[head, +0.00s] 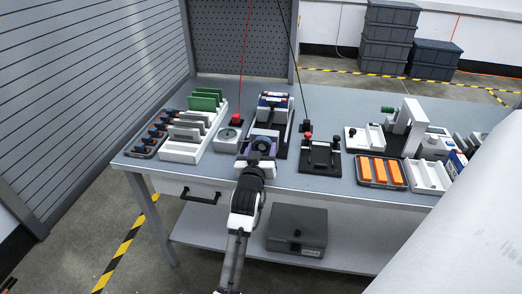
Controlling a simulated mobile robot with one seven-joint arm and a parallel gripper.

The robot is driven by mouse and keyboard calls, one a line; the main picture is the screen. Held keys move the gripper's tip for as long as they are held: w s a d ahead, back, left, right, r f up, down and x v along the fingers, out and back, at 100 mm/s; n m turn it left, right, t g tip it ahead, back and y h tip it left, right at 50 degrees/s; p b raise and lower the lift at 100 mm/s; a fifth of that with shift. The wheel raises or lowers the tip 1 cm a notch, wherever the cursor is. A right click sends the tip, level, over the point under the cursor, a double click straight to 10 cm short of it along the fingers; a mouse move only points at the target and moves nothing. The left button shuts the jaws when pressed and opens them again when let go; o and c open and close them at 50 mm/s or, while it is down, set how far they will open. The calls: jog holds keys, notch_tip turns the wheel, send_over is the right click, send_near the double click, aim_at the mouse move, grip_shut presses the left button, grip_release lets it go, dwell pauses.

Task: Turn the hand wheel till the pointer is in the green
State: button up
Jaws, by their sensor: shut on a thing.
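The hand wheel (263,144) is a small dark round part on a light grey and purple unit (244,147) near the front edge of the bench. My gripper (257,163) reaches up from the front and is shut on the hand wheel, covering its lower part. The fingertips are small and partly hidden by my own wrist. A round gauge with a pale face (228,134) sits just left of the unit. Its pointer and any green zone are too small to read.
A white rack with green and grey plates (180,154) stands left of the gauge. A red cable (244,70) rises behind. A bench handle (200,198) juts out below.

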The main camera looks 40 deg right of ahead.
jog(key=shift+f+m+b, duration=0.2)
jog(key=shift+m+b, duration=0.4)
jog(key=shift+b, duration=0.05)
jog(key=shift+r+m+b, duration=0.2)
jog(key=shift+m+b, duration=0.2)
jog(key=shift+m, duration=0.5)
jog(key=o, duration=1)
jog(key=shift+s+a, duration=0.1)
jog(key=b+v, duration=0.3)
jog(key=v, duration=1)
jog(key=shift+a, duration=0.3)
jog(key=shift+s, duration=0.15)
